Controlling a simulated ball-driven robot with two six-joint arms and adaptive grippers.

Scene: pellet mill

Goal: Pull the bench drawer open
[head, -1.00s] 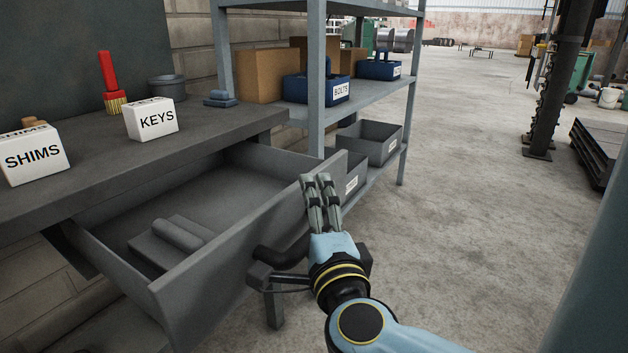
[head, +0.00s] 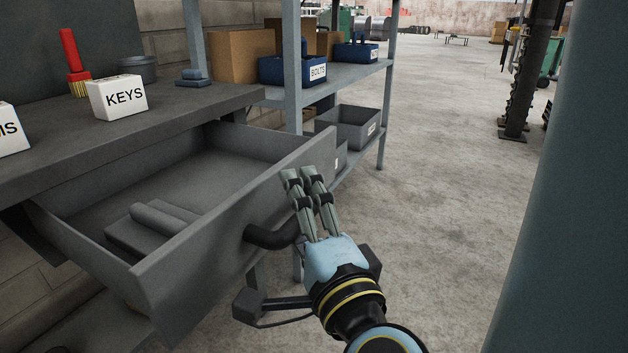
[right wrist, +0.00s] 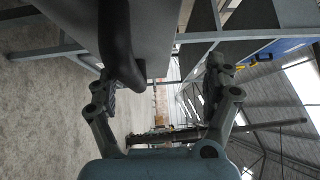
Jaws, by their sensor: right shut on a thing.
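The grey bench drawer (head: 215,225) stands well out from under the dark workbench (head: 60,165), with its inside showing in the head view. A dark curved handle (head: 268,237) is on its front and also shows in the right wrist view (right wrist: 117,45). My right gripper (head: 300,175) is at the handle's right end, its fingers in front of the drawer face. It is shut on the handle; the contact is partly hidden. In the right wrist view the handle runs down between the fingers (right wrist: 165,85), nearer the left one. My left gripper is out of view.
Grey blocks (head: 155,225) lie in the drawer. A KEYS box (head: 117,97), a red-handled brush (head: 73,62) and a grey bowl (head: 136,69) stand on the bench. A shelf rack (head: 345,80) with bins is behind the drawer. Open concrete floor (head: 440,180) lies to the right.

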